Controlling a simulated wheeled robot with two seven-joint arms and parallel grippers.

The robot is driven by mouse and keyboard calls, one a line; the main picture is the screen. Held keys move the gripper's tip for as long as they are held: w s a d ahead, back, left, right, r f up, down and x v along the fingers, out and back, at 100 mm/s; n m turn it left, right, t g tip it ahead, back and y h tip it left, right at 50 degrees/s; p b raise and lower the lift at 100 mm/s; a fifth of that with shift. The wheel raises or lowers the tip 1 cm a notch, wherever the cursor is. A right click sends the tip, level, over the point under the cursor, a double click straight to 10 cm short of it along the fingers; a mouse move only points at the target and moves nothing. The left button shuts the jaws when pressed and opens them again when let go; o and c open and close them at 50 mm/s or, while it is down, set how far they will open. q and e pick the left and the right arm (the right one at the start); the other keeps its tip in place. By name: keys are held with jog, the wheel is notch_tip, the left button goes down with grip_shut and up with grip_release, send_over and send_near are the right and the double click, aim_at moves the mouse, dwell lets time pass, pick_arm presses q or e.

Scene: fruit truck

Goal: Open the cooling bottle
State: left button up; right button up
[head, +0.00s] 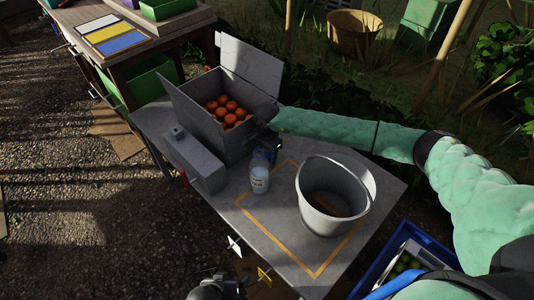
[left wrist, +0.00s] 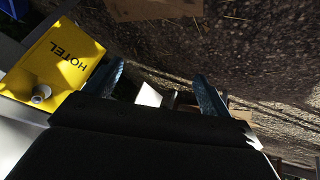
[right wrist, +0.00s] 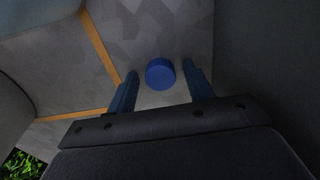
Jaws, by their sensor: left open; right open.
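The bottle (head: 259,180) stands upright on the grey table, pale with a dark-printed label. In the right wrist view its round blue cap (right wrist: 160,74) sits between the two fingers of my right gripper (right wrist: 160,70), with a gap visible on both sides. In the head view my right gripper (head: 264,152) is at the bottle's top, open; its blue fingers and the cap are hard to tell apart there. My left gripper (left wrist: 158,75) is open and empty, low beside the table's front edge. In the head view only part of it shows at the bottom.
A grey bucket (head: 313,215) stands right of the bottle, inside an orange outline. A grey open box (head: 205,128) of oranges is behind, a grey block (head: 193,161) left. A blue crate (head: 375,272) is lower right.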

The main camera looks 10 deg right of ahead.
aim_at(267, 155)
jog(key=shift+r, duration=0.45)
pick_arm(q)
jog(key=shift+t, duration=0.4)
jog(key=shift+d+f+b, duration=0.1)
jog(key=shift+f+b, duration=0.65)
jog(key=shift+f, duration=2.1)
pick_arm(e)
notch_tip(267, 155, up, 11)
jog(key=shift+r, duration=0.2)
